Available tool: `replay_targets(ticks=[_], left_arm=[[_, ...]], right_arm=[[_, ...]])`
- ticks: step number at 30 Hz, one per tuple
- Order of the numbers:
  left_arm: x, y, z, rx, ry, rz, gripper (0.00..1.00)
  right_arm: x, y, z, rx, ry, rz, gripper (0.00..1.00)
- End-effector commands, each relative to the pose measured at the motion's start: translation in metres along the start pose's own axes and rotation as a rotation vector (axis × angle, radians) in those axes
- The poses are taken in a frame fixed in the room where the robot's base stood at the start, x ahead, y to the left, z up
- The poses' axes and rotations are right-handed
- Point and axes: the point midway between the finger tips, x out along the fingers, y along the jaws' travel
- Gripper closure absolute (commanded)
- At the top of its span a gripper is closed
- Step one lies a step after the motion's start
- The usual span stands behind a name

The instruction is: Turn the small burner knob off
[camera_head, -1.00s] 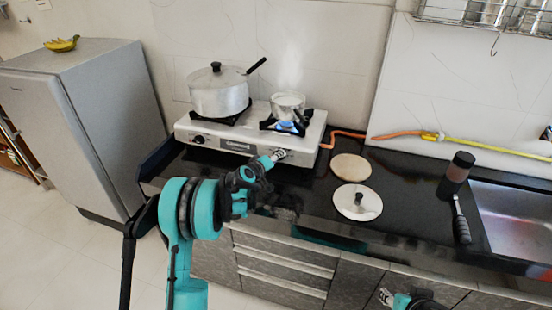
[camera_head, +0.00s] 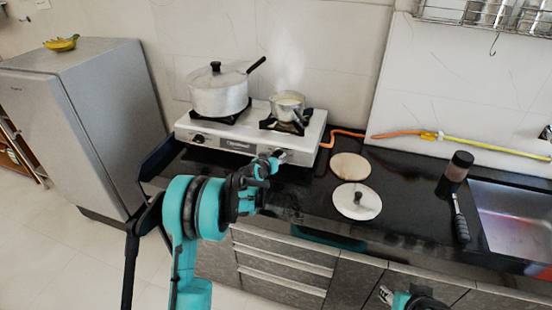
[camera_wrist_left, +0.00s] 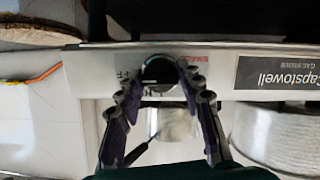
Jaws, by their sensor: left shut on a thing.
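The small burner knob (camera_wrist_left: 158,70) is a dark round knob on the front panel of the white stove (camera_head: 213,128), below the right burner. My left gripper (camera_wrist_left: 160,78) is shut on it, one finger on each side, and in the head view the gripper (camera_head: 277,157) reaches the panel's right end and hides the knob. The small burner (camera_head: 298,127) under the small pot (camera_head: 287,104) shows no flame. My right gripper (camera_head: 386,296) is at the bottom edge, mostly cut off, away from the stove.
A large lidded pot (camera_head: 218,95) stands on the left burner, above another dark knob (camera_head: 198,139). The sink (camera_head: 515,220) is at right.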

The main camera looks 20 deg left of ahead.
Motion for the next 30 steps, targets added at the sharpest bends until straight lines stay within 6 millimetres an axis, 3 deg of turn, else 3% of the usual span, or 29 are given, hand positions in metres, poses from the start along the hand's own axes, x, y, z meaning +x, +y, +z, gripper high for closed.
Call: replay_targets(ticks=[15,16,18,30], left_arm=[[-0.0001,-0.0025,-0.0029,0.018,0.007,-0.009,0.92],[-0.0001,-0.0025,-0.0028,0.018,0.007,-0.009,0.58],[0.0000,-0.0022,-0.0024,0.018,0.006,-0.008,0.42],[-0.0075,-0.0008,-0.0011,0.017,0.002,-0.006,0.42]], right_arm=[[-0.0003,0.0000,-0.0002,0.000,0.000,0.000,0.60],[-0.0003,0.0000,-0.0002,0.000,0.000,0.000,0.60],[-0.0003,0.0000,-0.0002,0.000,0.000,0.000,0.60],[-0.0001,0.0000,-0.0001,0.000,0.000,0.000,0.60]])
